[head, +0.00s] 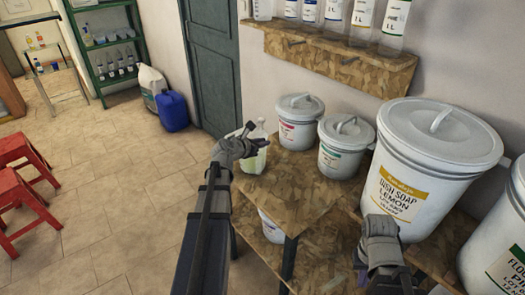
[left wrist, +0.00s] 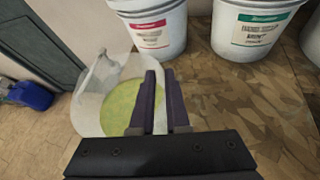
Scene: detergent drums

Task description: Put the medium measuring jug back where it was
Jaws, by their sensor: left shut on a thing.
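The measuring jug (head: 258,160) is clear and holds yellow-green liquid. It is at the left end of the wooden bench, left of the small drum with the pink label. In the left wrist view the jug (left wrist: 105,75) fills the left-middle, with its liquid seen from above. My left gripper (head: 246,140) is shut on the jug at its upper side; its purple fingers (left wrist: 162,110) hide part of the jug. I cannot tell whether its base touches the bench. My right gripper (head: 370,280) is low at right, its fingertips unclear.
On the bench (head: 282,184) stand a pink-label drum (head: 298,132), a green-label drum (head: 338,160) and a large dish soap drum (head: 405,190). A wall shelf (head: 340,62) above carries several bottles. A lower shelf holds another drum. Open floor lies left.

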